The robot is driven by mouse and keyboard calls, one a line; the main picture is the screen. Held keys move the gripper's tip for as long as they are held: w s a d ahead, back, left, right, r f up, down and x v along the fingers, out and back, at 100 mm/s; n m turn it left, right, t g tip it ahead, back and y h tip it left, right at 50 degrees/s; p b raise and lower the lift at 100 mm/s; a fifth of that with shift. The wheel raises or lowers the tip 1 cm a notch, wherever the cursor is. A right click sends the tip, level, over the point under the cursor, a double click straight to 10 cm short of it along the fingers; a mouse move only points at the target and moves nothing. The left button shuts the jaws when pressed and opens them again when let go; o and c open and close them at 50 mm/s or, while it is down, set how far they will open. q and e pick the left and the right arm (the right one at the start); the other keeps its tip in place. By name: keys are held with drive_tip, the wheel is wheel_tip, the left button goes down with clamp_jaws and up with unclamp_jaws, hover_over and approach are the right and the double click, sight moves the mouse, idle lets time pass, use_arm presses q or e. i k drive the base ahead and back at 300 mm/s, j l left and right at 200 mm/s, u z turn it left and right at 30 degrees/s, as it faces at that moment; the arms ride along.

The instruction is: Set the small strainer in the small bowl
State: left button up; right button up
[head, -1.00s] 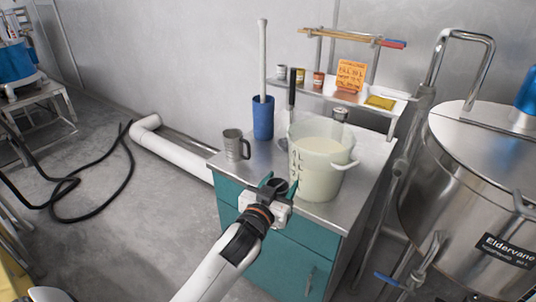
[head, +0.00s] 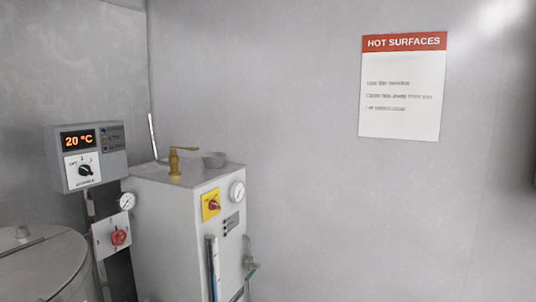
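Neither of my grippers is in the head view now. I see no other thing that looks like a small strainer or a small bowl.
A control box reading 20 °C (head: 87,155) stands at left above a red knob (head: 119,237). A round metal lid (head: 40,265) is at lower left. The brass fitting (head: 178,160) tops the machine. A hot-surfaces sign (head: 403,88) hangs on the bare right wall.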

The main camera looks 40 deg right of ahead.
sight(212, 165)
drive_tip(key=i+l+z, duration=0.35)
drive_tip(key=l, duration=0.3)
drive_tip(key=i+l+z, duration=0.3)
drive_tip(key=l, duration=0.3)
drive_tip(key=i+l+z, duration=0.35)
drive_tip(key=i+l, duration=0.1)
drive_tip(key=l, duration=0.05)
